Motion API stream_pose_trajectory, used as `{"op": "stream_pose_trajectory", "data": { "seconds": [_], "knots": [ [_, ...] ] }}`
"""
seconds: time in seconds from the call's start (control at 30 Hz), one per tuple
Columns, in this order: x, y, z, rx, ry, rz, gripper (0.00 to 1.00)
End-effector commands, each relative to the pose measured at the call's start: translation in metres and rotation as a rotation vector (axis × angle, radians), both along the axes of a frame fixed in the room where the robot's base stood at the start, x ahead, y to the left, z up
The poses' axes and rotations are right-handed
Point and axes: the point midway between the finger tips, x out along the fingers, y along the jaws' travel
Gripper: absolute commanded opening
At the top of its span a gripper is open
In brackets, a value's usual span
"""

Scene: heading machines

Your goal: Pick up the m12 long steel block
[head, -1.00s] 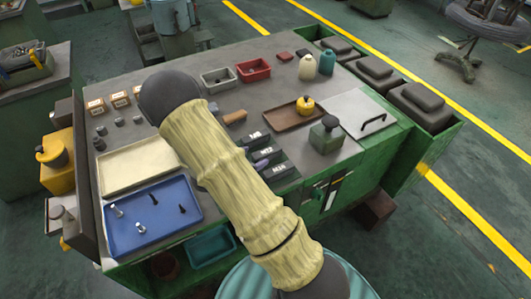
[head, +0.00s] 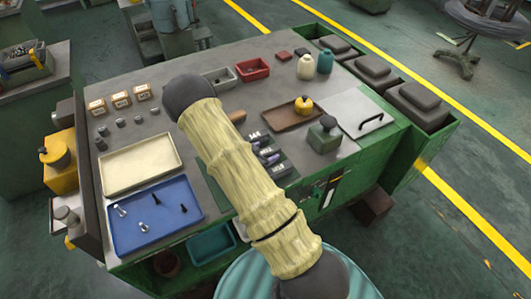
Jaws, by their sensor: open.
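Dark blocks with white markings stand in a group (head: 277,168) on the machine table, just right of my sleeved arm. The markings are too small to read surely, so I cannot tell which is the m12 long block. Small purplish-grey pieces (head: 267,152) show among them. My arm crosses the middle of the view and hides part of the table and perhaps part of this group. My gripper does not show; the arm ends in view at a dark rounded joint.
A blue tray (head: 183,226) with several bolts and a cream tray (head: 112,181) lie at left. A brown tray (head: 275,121) holds a yellow-topped item. A red bin (head: 253,69) is behind.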

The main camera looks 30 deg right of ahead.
Motion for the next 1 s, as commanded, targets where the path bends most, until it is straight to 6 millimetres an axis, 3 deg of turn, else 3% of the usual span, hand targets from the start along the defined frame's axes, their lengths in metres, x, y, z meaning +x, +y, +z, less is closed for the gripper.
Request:
{"op": "stream_pose_trajectory", "data": {
  "seconds": [0.4,0.77,1.0],
  "knots": [
    [-0.0002,-0.0006,0.0000,0.000,0.000,-0.001,0.69],
    [-0.0009,-0.0002,-0.0009,0.002,0.004,-0.001,0.00],
    [-0.0017,-0.0001,-0.0018,0.002,0.006,-0.001,0.00]
  ]
}}
